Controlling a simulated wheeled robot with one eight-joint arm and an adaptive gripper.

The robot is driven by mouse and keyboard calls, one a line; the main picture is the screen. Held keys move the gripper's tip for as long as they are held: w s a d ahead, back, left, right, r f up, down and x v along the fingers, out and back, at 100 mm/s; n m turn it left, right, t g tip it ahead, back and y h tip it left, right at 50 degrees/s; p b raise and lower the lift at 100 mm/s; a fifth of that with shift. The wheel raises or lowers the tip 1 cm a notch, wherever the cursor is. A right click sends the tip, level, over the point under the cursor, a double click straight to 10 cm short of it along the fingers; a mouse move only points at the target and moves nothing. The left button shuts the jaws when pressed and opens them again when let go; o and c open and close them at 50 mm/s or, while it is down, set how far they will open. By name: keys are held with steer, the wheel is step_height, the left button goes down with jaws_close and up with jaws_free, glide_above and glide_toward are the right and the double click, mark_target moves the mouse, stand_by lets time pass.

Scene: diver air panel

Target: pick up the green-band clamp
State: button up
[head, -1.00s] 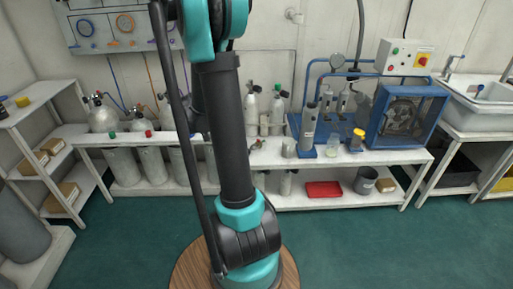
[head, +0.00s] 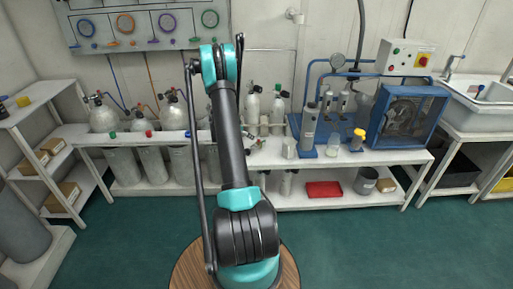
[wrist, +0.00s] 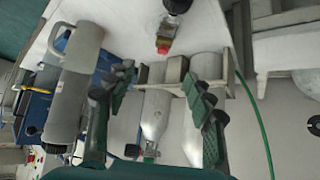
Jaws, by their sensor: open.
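I cannot pick out the green-band clamp for certain in either view. A small fitting with yellow-green and red parts (wrist: 166,38) lies on the white bench top (wrist: 205,35) in the wrist view, but I cannot tell what it is. My gripper (wrist: 160,90) shows in the wrist view as two dark fingers with green ribbed pads, spread apart. Nothing is held between the pads. Pale cylinders (wrist: 157,115) show behind the gap. In the head view the gripper is hidden behind my own arm.
A grey cylinder with a handle (wrist: 75,85) stands beside the left finger in the wrist view. A green hose (wrist: 255,115) hangs at right. In the head view the bench (head: 400,157) carries a blue compressor (head: 408,115); a red tray (head: 324,189) sits on the lower shelf.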

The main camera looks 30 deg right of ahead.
glide_toward(258, 142)
steer(key=d+f, duration=0.2)
steer(key=d, duration=0.1)
steer(key=shift+s+d+f, duration=0.1)
steer(key=shift+d+f, duration=0.15)
steer(key=shift+d, duration=0.05)
steer(key=shift+w+a+f+x, duration=0.1)
steer(key=shift+x, duration=0.95)
steer(key=shift+w+a+f+x, duration=0.1)
steer(key=shift+x, duration=0.95)
steer(key=shift+w+a+f+x, duration=0.1)
steer(key=shift+x, duration=0.9)
jaws_close()
steer(key=shift+r, duration=0.1)
